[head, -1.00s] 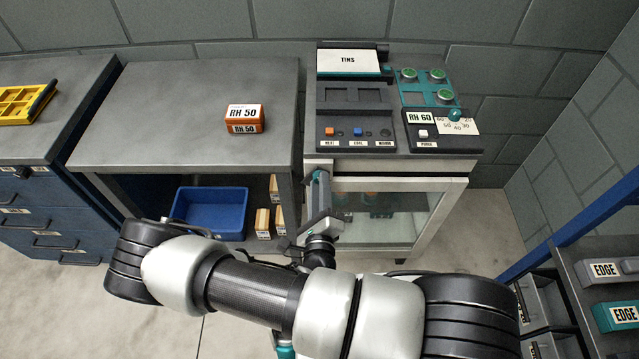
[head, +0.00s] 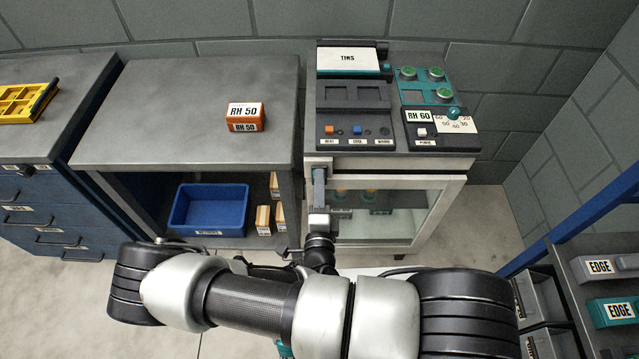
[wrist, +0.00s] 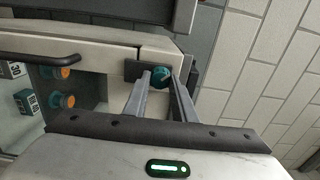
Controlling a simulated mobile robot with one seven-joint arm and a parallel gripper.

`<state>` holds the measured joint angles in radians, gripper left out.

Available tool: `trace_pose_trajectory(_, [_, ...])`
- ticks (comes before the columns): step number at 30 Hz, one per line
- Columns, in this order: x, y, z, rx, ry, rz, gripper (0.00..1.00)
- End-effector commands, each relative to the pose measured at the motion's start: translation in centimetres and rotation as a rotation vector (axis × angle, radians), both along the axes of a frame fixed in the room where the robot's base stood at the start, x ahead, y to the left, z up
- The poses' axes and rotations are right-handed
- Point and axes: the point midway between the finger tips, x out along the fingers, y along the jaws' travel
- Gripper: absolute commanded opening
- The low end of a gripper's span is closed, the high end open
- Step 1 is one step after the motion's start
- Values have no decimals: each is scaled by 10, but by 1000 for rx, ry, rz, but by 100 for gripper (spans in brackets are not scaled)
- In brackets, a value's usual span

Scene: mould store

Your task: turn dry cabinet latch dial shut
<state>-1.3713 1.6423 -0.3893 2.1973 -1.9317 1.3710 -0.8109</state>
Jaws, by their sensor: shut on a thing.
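The dry cabinet (head: 455,181) is cream with a glass front door (head: 395,208), which looks closed. In the wrist view its pale front (wrist: 95,45) runs across the left, with a dark bar handle (wrist: 50,60). The latch dial (wrist: 161,77) is a teal knob on a dark plate near the front's right end. My gripper (wrist: 165,83) has a finger on either side of the dial and is shut on it. In the head view my gripper (head: 319,187) is at the cabinet's upper left front corner, and the dial is hidden there.
Control panels (head: 355,125) cover the cabinet top. A bench (head: 180,110) to the left bears an orange RH 50 box (head: 245,125), with a blue bin (head: 208,215) below. A rack with EDGE boxes (head: 613,312) stands at the right. Small labelled items are behind the glass.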

Motion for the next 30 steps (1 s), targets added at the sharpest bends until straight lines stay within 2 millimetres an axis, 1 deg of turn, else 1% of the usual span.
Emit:
trace_pose_trajectory(12, [0, -1, 1, -10, -1, -1, 2])
trace_pose_trajectory(13, [0, -1, 1, -10, -1, -1, 27])
trace_pose_trajectory(15, [0, -1, 1, -10, -1, -1, 39])
trace_pose_trajectory(16, [0, -1, 1, -10, -1, -1, 43])
trace_pose_trajectory(26, [-2, 0, 0, -8, 0, 0, 43])
trace_pose_trajectory(29, [-11, 1, 0, -8, 2, 1, 43])
trace_pose_trajectory(30, [-16, 1, 0, -8, 1, 2, 43])
